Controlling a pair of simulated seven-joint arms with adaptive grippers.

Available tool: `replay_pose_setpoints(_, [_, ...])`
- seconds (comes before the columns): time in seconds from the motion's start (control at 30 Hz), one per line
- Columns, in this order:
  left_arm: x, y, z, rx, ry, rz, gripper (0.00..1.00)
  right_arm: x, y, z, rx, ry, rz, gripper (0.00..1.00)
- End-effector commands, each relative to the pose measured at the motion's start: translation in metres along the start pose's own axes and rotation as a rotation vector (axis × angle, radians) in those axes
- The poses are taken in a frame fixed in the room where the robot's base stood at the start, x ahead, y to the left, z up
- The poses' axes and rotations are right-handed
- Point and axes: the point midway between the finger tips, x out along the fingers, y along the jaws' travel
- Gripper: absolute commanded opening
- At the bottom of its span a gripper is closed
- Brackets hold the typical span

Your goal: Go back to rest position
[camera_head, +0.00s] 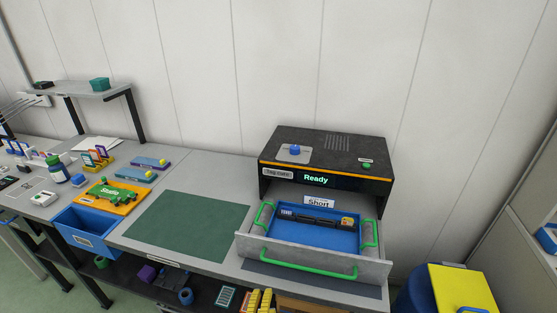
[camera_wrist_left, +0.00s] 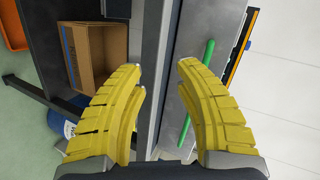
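My left gripper (camera_head: 260,293) shows at the bottom edge of the head view, its yellow ribbed fingers pointing up just in front of the bench edge. In the left wrist view the two fingers of my left gripper (camera_wrist_left: 163,66) stand apart with nothing between them. The pulled-out drawer (camera_head: 377,269) with its green front handle (camera_head: 312,270) is above and to the right of the fingers in the head view. My right gripper is not in view.
A black machine (camera_head: 325,150) reading "Ready" stands behind the drawer, which holds a blue tray (camera_head: 300,233) with a dark cartridge-like item. A green mat (camera_head: 188,225) lies clear to the left. A cardboard box (camera_wrist_left: 98,50) sits under the bench. A yellow-topped container (camera_head: 460,285) stands right.

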Motion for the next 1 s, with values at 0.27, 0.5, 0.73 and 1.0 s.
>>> replay_pose_setpoints(0.27, [-0.031,0.054,0.156,-0.305,-0.316,0.183,0.33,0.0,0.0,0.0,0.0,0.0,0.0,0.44])
replay_pose_setpoints(0.5, [-0.063,0.073,0.227,-0.445,-0.48,0.233,0.33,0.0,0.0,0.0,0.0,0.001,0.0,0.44])
replay_pose_setpoints(0.73, [-0.092,0.082,0.273,-0.537,-0.599,0.251,0.33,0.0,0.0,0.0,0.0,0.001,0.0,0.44])
replay_pose_setpoints(1.0, [-0.088,0.112,0.291,-0.589,-0.644,0.289,0.33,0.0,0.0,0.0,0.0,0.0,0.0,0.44])
